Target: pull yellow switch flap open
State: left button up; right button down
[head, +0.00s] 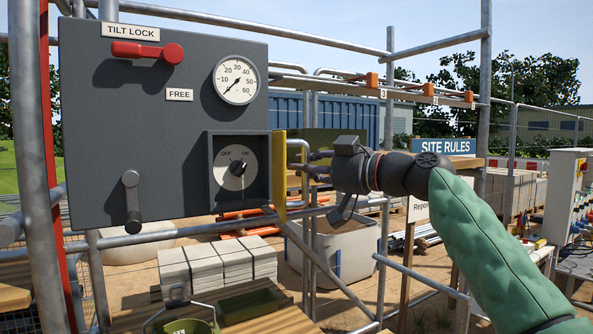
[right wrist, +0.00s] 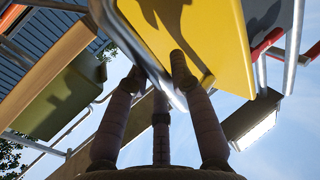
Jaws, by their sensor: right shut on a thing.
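The yellow switch flap (head: 279,180) stands open at the right side of the grey panel's recess, seen nearly edge-on. Its metal bar handle (head: 299,146) is on the flap's right-hand face. The rotary switch (head: 237,168), marked OFF and ON, is uncovered in the recess. My right gripper (head: 312,168) comes in from the right and is shut on the handle. In the right wrist view, the yellow flap (right wrist: 225,40) fills the upper middle. The fingers close around the metal handle (right wrist: 140,50) there, and one fingertip lies against the yellow face. My left gripper is not in view.
The grey panel (head: 90,160) also carries a red tilt lock lever (head: 150,51), a round gauge (head: 236,80) and a grey crank handle (head: 131,200). Scaffold tubes (head: 388,120) stand behind and right of my gripper. Pale slabs (head: 217,262) and green containers (head: 248,306) lie below.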

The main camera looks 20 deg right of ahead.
jog(key=shift+w+d+f+n+g+y+p, duration=0.2)
jog(key=shift+w+d+n+g+y+p, duration=0.15)
jog(key=shift+d+n+g+y+p, duration=0.25)
jog(key=shift+w+d+f+n+g+y+p, duration=0.25)
jog(key=shift+d+y+p, duration=0.2)
jog(key=shift+d, duration=0.3)
jog(key=shift+w, duration=0.1)
jog(key=c, duration=1.3)
grip_release()
jog(key=shift+c, duration=0.2)
jog(key=o, duration=0.3)
jog(key=shift+d, duration=0.25)
jog(key=v, duration=1.2)
jog(key=shift+r, duration=0.1)
